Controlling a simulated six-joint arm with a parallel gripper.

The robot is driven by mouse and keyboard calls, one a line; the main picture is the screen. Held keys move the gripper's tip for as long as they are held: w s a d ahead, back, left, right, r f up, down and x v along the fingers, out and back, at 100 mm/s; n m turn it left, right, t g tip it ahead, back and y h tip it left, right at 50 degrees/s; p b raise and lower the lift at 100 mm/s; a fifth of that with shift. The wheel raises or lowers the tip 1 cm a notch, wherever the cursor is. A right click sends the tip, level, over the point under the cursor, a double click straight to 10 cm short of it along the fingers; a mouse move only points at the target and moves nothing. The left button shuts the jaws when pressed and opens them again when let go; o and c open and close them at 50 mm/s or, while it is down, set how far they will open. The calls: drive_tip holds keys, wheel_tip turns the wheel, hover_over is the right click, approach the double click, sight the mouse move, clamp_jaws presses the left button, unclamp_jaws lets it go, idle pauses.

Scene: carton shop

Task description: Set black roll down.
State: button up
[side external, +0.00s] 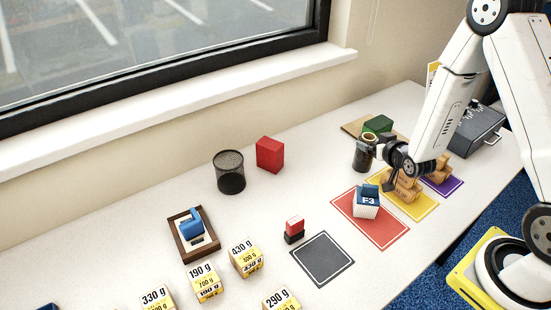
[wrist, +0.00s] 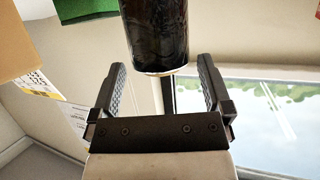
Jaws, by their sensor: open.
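The black roll (side external: 362,157) stands upright on the table in the side view, behind the yellow mat, with a tan ring at its top. It also shows in the wrist view (wrist: 155,35), at the top middle and cut off by the frame edge. My gripper (side external: 386,168) is right beside the roll. In the wrist view its two fingers (wrist: 160,66) are spread wide, with the roll's end just ahead of and between their tips. Nothing is held between the fingers.
A red mat (side external: 358,228) with a blue-and-white F3 carton (side external: 367,203), a yellow mat (side external: 428,208) with brown cartons, and a purple mat (side external: 450,188) lie near my gripper. A green block (side external: 377,124) stands behind the roll. Clear table lies left, towards the red box (side external: 270,154).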

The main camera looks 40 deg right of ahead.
drive_tip(key=shift+v, duration=2.1)
drive_tip(key=s+a+r+n+g+y, duration=0.3)
drive_tip(key=s+a+r+g, duration=0.3)
drive_tip(key=s+a+g, duration=0.4)
drive_tip(key=shift+s+a+n+y, duration=0.25)
drive_tip(key=shift+a+y, duration=0.35)
drive_tip(key=shift+a, duration=0.8)
drive_tip(key=shift+w, duration=0.1)
